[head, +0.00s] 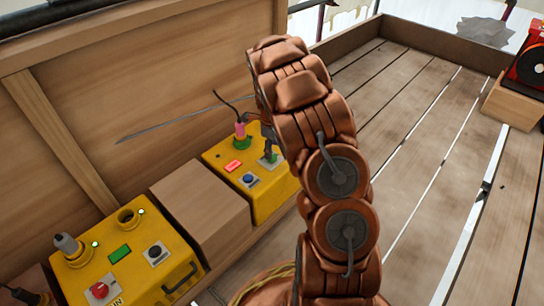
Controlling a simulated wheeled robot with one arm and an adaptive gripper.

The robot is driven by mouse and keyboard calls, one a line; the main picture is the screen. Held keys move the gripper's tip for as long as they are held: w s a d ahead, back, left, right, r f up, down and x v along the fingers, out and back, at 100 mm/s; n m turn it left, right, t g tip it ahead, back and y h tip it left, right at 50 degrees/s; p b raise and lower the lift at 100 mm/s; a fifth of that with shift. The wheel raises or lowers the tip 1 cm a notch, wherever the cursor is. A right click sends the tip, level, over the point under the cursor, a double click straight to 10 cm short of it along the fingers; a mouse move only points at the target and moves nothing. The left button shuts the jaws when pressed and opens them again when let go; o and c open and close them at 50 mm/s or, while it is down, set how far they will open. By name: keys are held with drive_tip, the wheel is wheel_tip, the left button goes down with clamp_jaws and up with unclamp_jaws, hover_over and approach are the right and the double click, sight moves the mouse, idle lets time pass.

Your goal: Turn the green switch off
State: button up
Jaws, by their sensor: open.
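A far yellow box (262,209) stands against the wooden wall. On its top are a red lit panel (233,166), a blue-black knob (249,179) and a pink plug-like part on a green base (240,143). A small switch with a green base (270,158) sits at the box's right, close to my arm. My gripper (264,124) is mostly hidden behind my copper arm; only small dark parts show just above the switch. I cannot tell whether it touches the switch. It appears to hold nothing.
A near yellow box (135,287) has a green lit panel, a red knob, a dark knob and sockets. A wooden block (205,205) stands between the boxes. A thin rod (165,129) crosses the wall. A red device (530,62) sits far right. The plank floor (430,150) is clear.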

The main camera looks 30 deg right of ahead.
wheel_tip(320, 180, down, 4)
drive_tip(key=shift+d+r+b, duration=0.1)
drive_tip(key=shift+r+b, duration=0.15)
drive_tip(key=shift+b, duration=0.25)
drive_tip(key=shift+c, duration=0.3)
drive_tip(key=c, duration=1.1)
